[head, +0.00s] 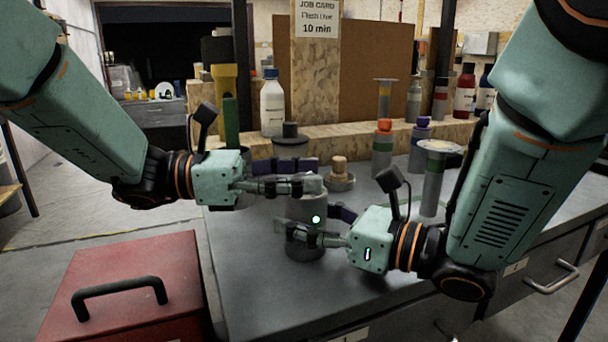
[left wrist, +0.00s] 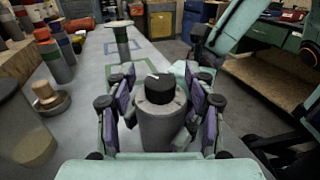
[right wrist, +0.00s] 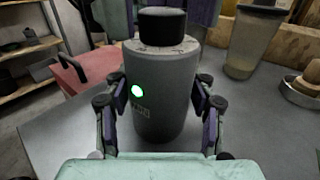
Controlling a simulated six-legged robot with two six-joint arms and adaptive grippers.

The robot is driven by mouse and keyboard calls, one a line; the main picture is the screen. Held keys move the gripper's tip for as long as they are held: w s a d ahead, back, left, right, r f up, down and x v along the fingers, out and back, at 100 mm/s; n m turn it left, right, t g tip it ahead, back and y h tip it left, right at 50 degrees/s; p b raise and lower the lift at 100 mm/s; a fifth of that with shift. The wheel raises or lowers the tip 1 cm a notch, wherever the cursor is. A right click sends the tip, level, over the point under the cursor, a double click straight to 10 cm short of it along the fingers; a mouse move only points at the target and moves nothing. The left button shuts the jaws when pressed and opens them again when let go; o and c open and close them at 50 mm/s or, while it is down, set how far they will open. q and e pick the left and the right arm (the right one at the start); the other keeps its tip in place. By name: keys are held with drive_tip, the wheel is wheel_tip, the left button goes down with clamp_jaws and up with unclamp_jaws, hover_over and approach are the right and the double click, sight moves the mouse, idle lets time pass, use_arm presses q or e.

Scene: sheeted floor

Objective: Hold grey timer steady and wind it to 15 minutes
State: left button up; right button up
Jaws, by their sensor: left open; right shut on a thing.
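The grey timer (head: 308,206) is an upright cylinder on the grey bench, with a lit green dot on its side. Its black dial (left wrist: 159,90) shows on top in the left wrist view, with a small white mark on it. My right gripper (head: 310,224) is shut on the timer's body; its fingers flank the body in the right wrist view (right wrist: 160,108). My left gripper (head: 310,174) is open at the timer's top, fingers on either side of the dial with gaps. In the head view its fingers hide the dial.
A job card (head: 317,18) reading 10 min hangs on a post behind. A red toolbox (head: 130,290) sits at the front left. The bench front is clear.

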use_arm(q)
drive_tip(key=shift+d, duration=0.25)
drive_tip(key=shift+c, duration=0.2)
clamp_jaws()
idle(0.3)
